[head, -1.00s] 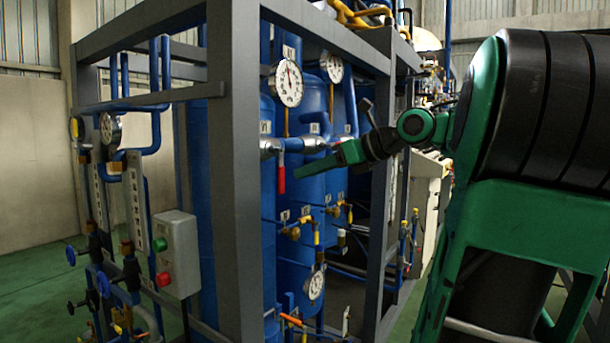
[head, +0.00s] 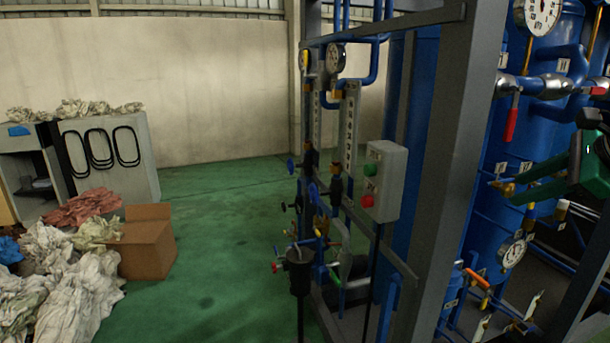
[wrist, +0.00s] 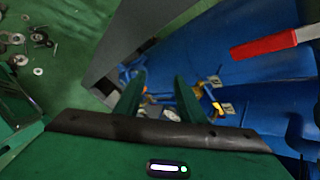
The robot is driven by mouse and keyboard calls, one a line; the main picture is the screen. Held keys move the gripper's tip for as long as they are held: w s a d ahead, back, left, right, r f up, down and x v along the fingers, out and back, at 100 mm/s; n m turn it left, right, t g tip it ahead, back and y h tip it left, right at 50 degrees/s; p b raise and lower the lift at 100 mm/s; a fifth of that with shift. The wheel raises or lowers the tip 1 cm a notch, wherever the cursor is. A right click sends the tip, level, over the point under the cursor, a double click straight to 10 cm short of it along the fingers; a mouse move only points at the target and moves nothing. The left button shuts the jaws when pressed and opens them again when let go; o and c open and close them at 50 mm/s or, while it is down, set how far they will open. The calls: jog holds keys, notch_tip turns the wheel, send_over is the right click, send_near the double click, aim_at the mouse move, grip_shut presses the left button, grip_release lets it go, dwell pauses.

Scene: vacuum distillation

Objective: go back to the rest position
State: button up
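My gripper (head: 535,190) is at the right edge of the head view, in front of the blue tanks and lower than a red valve handle (head: 512,118). In the wrist view its two green fingers (wrist: 160,80) stand apart with nothing between them. The red handle also shows in the wrist view (wrist: 265,46), up and to the right of the fingers, not touching them. Most of my arm is outside the head view.
The grey frame post (head: 445,170) stands left of my gripper, with a control box (head: 385,180) beyond it. Blue tanks (head: 490,215) and a gauge (head: 513,250) are close behind. Green floor (head: 220,220) is clear left of the rig. A cardboard box (head: 145,245) and cloth heaps (head: 55,270) lie farther left.

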jog(key=s+a+f+n+g+h, duration=0.1)
jog(key=s+a+f+n+g, duration=0.3)
jog(key=s+f+n, duration=0.5)
jog(key=s+a+f+n+g, duration=0.4)
jog(key=s+f+n+g, duration=0.1)
jog(key=s+f+n, duration=0.4)
jog(key=s+f, duration=0.2)
jog(key=s, duration=0.1)
jog(key=shift+a+f+g+h, duration=0.15)
jog(key=shift+f+g+h, duration=0.15)
jog(key=shift+f+h, duration=0.1)
jog(key=shift+c, duration=0.6)
